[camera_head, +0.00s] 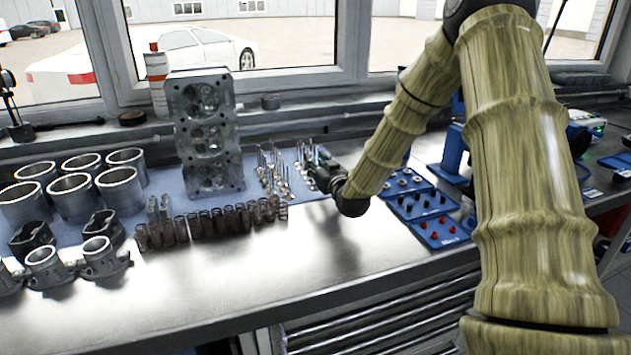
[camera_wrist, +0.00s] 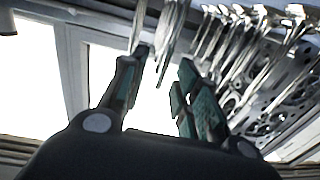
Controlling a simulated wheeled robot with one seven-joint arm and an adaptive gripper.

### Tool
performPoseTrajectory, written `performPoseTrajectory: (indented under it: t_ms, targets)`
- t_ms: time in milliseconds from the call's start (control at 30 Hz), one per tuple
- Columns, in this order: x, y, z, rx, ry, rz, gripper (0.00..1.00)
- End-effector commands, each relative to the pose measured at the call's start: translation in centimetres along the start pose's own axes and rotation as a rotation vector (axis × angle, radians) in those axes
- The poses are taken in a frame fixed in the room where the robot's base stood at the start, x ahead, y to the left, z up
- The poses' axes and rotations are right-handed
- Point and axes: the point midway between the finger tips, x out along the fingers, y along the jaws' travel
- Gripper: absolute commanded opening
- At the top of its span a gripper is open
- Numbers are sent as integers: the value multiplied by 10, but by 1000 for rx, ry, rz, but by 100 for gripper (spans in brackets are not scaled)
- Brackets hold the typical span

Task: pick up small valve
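Slim silver valves stand in clusters on the blue mat, one cluster (camera_head: 270,170) beside the cylinder head and others around my gripper (camera_head: 318,174). In the wrist view my gripper (camera_wrist: 165,62) has its two fingers apart. Thin valve stems (camera_wrist: 172,38) show in and just beyond the gap between the fingertips; I cannot tell whether they touch. More valves (camera_wrist: 232,50) fill the upper right of the wrist view. Which one is the small valve I cannot tell. My gripper partly hides the valves near it in the head view.
The upright cylinder head (camera_head: 207,135) stands left of the valves, with a row of springs (camera_head: 215,222) in front. Cylinder liners (camera_head: 72,197) stand at far left. Blue trays (camera_head: 425,205) of small parts lie to the right. The bench front (camera_head: 270,270) is bare.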

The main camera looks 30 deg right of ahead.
Motion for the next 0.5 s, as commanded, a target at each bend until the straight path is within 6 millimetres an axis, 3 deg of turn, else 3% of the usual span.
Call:
performPoseTrajectory:
  t_ms: [133, 367, 400, 500]
  targets:
    - [11, 0, 0, 0, 0, 0, 31]
    - [12, -1, 0, 1, 0, -1, 31]
    - [12, -1, 0, 1, 0, -1, 29]
    - [12, 0, 0, 1, 0, -1, 11]
